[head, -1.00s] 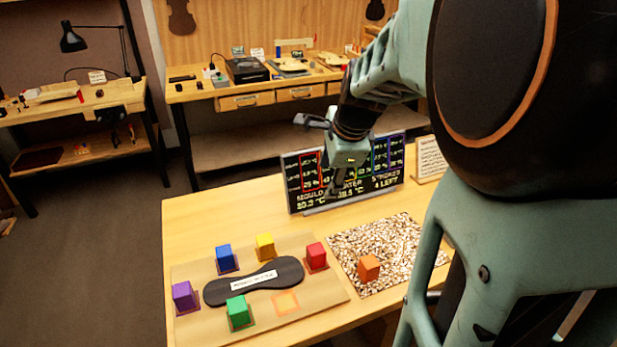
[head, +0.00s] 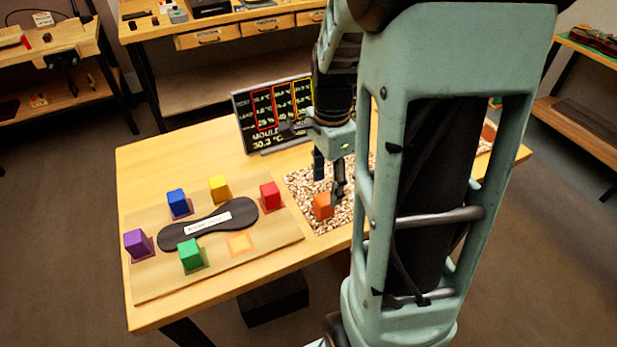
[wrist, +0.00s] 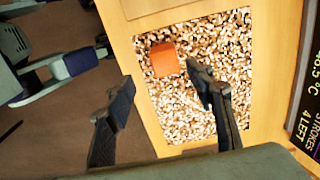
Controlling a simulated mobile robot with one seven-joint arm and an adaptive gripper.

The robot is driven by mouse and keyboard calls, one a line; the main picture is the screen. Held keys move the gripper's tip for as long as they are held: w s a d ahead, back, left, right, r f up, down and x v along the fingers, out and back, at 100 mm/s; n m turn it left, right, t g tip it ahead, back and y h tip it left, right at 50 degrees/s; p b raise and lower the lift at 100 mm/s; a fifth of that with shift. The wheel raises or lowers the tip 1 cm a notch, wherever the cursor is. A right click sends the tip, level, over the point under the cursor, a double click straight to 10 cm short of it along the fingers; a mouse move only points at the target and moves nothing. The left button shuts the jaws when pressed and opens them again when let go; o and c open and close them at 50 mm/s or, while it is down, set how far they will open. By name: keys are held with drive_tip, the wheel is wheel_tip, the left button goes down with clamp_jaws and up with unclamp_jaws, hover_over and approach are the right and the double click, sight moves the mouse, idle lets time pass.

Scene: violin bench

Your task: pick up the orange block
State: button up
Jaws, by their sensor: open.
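The orange block (head: 323,206) sits on the square patch of wood chips (head: 303,188) on the table. It also shows in the wrist view (wrist: 164,60), near the patch's upper left corner. My gripper (head: 329,180) is just above and behind the block in the head view. In the wrist view my gripper (wrist: 160,85) is open, its two dark fingers apart with nothing between the tips. The block lies beyond the fingertips, nearer the right finger. My arm hides part of the chip patch in the head view.
A tan board (head: 215,254) left of the chips holds purple (head: 138,243), blue (head: 178,202), yellow (head: 219,188), red (head: 270,196) and green (head: 190,255) blocks around a dark template (head: 180,235). An orange-outlined spot (head: 240,243) on it is empty. A display screen (head: 268,113) stands behind the chips.

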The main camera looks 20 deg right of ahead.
sight(324, 199)
drive_tip(key=shift+w+f, duration=0.2)
drive_tip(key=shift+f, duration=1.5)
drive_tip(key=shift+w+f, duration=0.2)
drive_tip(key=shift+f, duration=1.5)
drive_tip(key=shift+c, duration=0.5)
drive_tip(key=c, duration=1.1)
drive_tip(key=shift+r, duration=0.15)
